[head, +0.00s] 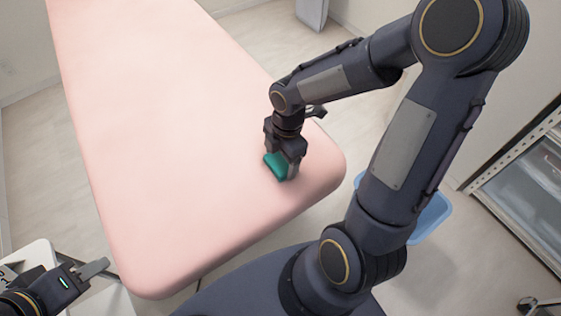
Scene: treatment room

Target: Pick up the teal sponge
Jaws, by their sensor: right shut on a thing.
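The teal sponge (275,167) is at the right side of the pink treatment bed (170,150), near its rounded near corner. My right gripper (281,172) points down over the sponge and is shut on it, with its fingers hiding part of the sponge. I cannot tell whether the sponge touches the bed or is just above it. My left gripper (97,268) is at the lower left, off the near left edge of the bed. Only one finger of it shows clearly, so its opening is unclear.
A light blue bin (432,217) stands on the floor to the right, partly behind my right arm. A glass-fronted cabinet (520,190) is at the right edge. A white surface (35,256) lies at the lower left beside my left gripper. The rest of the bed top is bare.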

